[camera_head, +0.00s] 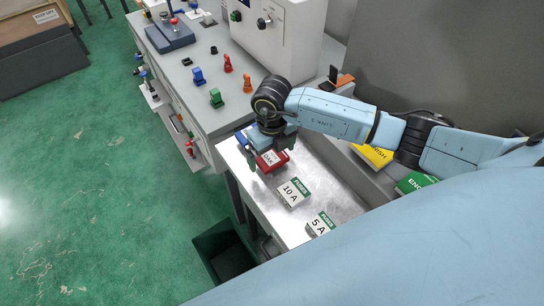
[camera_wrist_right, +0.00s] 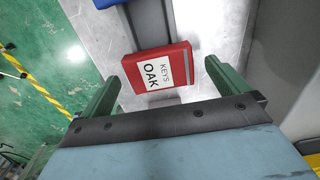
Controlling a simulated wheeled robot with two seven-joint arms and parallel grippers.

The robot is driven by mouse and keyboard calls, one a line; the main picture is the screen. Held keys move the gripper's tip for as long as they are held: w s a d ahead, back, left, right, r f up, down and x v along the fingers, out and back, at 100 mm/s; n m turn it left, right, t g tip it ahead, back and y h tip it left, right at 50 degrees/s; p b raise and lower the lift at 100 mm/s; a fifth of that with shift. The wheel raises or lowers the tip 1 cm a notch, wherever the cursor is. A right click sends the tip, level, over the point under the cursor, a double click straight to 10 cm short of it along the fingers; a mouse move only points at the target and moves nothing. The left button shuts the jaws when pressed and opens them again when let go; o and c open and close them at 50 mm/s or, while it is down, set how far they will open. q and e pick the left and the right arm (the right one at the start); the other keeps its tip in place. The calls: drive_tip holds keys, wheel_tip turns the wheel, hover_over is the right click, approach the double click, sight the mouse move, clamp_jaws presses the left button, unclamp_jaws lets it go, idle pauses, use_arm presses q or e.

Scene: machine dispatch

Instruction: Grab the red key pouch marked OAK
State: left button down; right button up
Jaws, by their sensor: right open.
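The red key pouch marked OAK (camera_head: 272,161) lies on the pale metal bench top (camera_head: 320,187). In the right wrist view the pouch (camera_wrist_right: 172,66) shows its white label reading KEYS OAK. My right gripper (camera_head: 266,147) is open just over the pouch, hiding part of it in the head view. In the wrist view the right gripper's (camera_wrist_right: 163,76) green fingers stand on either side of the pouch's near end, with visible space between. I cannot tell how far above the bench the fingertips are. My left gripper is not in view.
A blue item (camera_head: 242,137) lies just beyond the pouch. Fuse packs marked 10 A (camera_head: 293,192) and 5 A (camera_head: 320,224) lie nearer. Yellow (camera_head: 374,156) and green (camera_head: 413,182) packs lie right. A grey cabinet (camera_head: 215,122) with coloured parts adjoins the bench. A dark bin (camera_head: 225,250) stands below.

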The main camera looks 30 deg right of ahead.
drive_tip(key=shift+f, duration=0.35)
drive_tip(key=shift+c, duration=0.4)
drive_tip(key=c, duration=0.9)
drive_tip(key=shift+c, duration=0.2)
drive_tip(key=shift+r, duration=0.15)
